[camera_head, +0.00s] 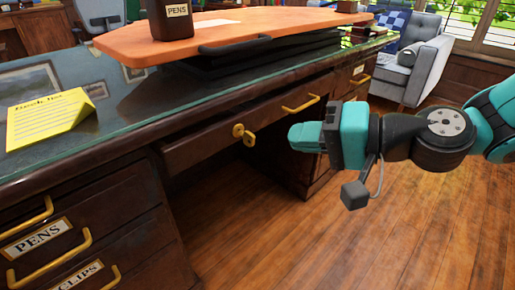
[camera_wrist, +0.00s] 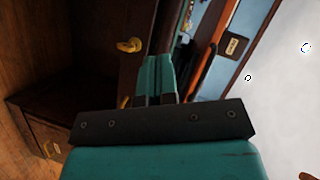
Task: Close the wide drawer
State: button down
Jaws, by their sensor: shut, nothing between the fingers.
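The wide drawer (camera_head: 210,143) is the long dark wood front under the middle of the desktop. It carries a brass lock with a key (camera_head: 243,134) and a brass handle (camera_head: 300,103) further right. Its front seems to stand slightly out from the desk frame, but how far is hard to tell. My gripper (camera_head: 303,137) is shut and empty, in front of the drawer, right of the key and below the handle. In the wrist view, my gripper's shut fingers (camera_wrist: 156,76) point toward the drawer front (camera_wrist: 134,73), with the brass key (camera_wrist: 130,45) beside them. Contact cannot be told.
The left pedestal has a drawer labelled PENS (camera_head: 40,238) with brass handles. On the desktop (camera_head: 115,125) are a yellow book-list card (camera_head: 45,118) and an orange raised board (camera_head: 240,25) with a pens cup (camera_head: 168,20). A grey armchair (camera_head: 420,70) stands behind. Wooden floor (camera_head: 290,235) in front is clear.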

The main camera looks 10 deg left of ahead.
jog(key=w+d+f+m+t+b, duration=0.3)
jog(key=w+f+m+t, duration=0.4)
jog(key=w+m, duration=0.15)
jog(key=p, duration=0.8)
send_near(255, 114)
jog(key=x, duration=0.7)
jog(key=shift+w+a, duration=0.15)
jog(key=shift+a, duration=0.1)
